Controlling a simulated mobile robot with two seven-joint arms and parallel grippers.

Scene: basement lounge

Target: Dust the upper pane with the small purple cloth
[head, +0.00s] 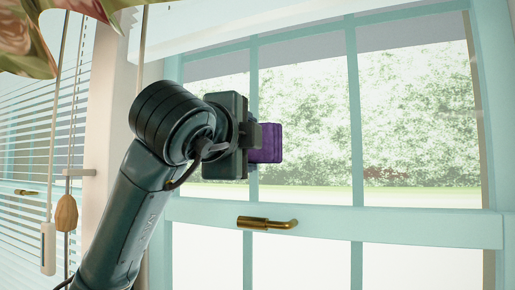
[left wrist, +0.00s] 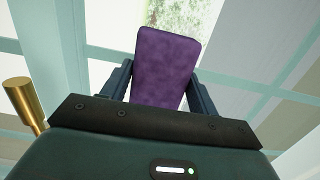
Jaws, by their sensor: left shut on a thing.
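The purple cloth (head: 265,143) shows just right of my left gripper (head: 258,138) in the head view, in front of the upper window pane (head: 305,100). In the left wrist view the cloth (left wrist: 165,70) is a flat rounded rectangle between the two fingers of my left gripper (left wrist: 160,85), which is shut on it. The upper pane is split by pale teal bars and has foliage behind it. A brown smudge (head: 384,173) is low on its right section. I cannot tell whether the cloth touches the glass. My right gripper is not in view.
A brass handle (head: 267,223) sticks out from the teal rail (head: 400,225) below the upper pane. Blinds (head: 30,150) and hanging cords with a wooden pull (head: 66,213) are at the left. Patterned fabric (head: 25,45) hangs at the top left.

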